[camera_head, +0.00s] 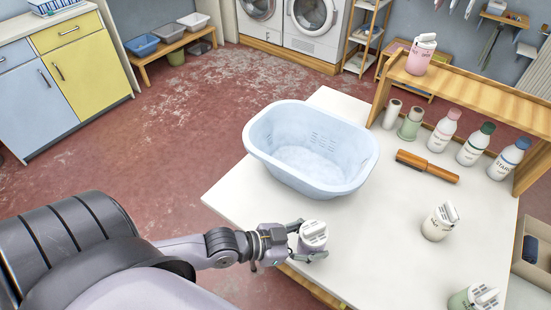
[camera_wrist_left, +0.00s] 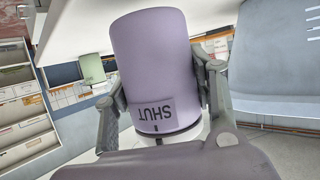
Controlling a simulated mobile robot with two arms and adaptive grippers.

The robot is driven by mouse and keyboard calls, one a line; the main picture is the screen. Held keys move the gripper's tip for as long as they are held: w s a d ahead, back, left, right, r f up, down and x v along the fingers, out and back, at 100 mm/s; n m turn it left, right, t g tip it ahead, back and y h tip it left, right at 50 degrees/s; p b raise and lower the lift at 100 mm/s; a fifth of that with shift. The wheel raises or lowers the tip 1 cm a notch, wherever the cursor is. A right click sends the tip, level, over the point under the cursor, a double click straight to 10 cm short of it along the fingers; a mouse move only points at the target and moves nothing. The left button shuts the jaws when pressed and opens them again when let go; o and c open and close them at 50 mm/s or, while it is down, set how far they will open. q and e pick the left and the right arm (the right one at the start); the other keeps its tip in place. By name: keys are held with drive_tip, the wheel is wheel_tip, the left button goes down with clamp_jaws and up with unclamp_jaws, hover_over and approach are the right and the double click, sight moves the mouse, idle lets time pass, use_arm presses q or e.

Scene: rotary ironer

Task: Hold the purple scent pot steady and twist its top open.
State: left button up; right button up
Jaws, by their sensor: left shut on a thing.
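The purple scent pot (camera_head: 313,232) is at the table's front-left edge in the head view, with its white slotted top facing up. My left gripper (camera_head: 308,243) is shut on it, one finger on each side. In the left wrist view the pot's lilac body (camera_wrist_left: 155,45) fills the middle, between the two fingers of the gripper (camera_wrist_left: 162,80). A label reading "SHUT" appears upside down near its white top, with a small dark mark beside it. I cannot tell whether the pot touches the table. My right gripper is not in view.
A pale blue basket (camera_head: 262,150) stands on the white table (camera_head: 365,265) behind the pot. A white pot (camera_head: 438,222) and a green pot (camera_head: 474,297) stand to the right. A brush (camera_head: 428,167), several bottles and a wooden shelf (camera_head: 470,92) holding a pink pot (camera_head: 420,56) are farther back.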

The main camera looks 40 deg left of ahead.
use_arm(q)
drive_tip(key=shift+m+g+h, duration=0.3)
drive_tip(key=shift+h, duration=0.1)
drive_tip(key=w+d, duration=0.4)
drive_tip(key=d, duration=0.1)
drive_tip(key=w+d, duration=0.1)
drive_tip(key=d, duration=0.1)
drive_tip(key=shift+w+d+f, duration=0.2)
drive_tip(key=shift+w+f, duration=0.15)
drive_tip(key=shift+w, duration=0.05)
drive_tip(key=shift+m+g+h, duration=0.3)
drive_tip(key=shift+m+g, duration=0.2)
drive_tip(key=w+d, duration=0.1)
drive_tip(key=d, duration=0.1)
drive_tip(key=w+d, duration=0.1)
drive_tip(key=d, duration=0.1)
drive_tip(key=w+d+r, duration=0.1)
drive_tip(key=d, duration=0.1)
drive_tip(key=shift+w+d, duration=0.35)
drive_tip(key=shift+f, duration=1.25)
drive_tip(key=shift+f, duration=0.2)
drive_tip(key=o, duration=1)
drive_tip(key=shift+c, duration=0.2)
drive_tip(key=shift+r, duration=0.1)
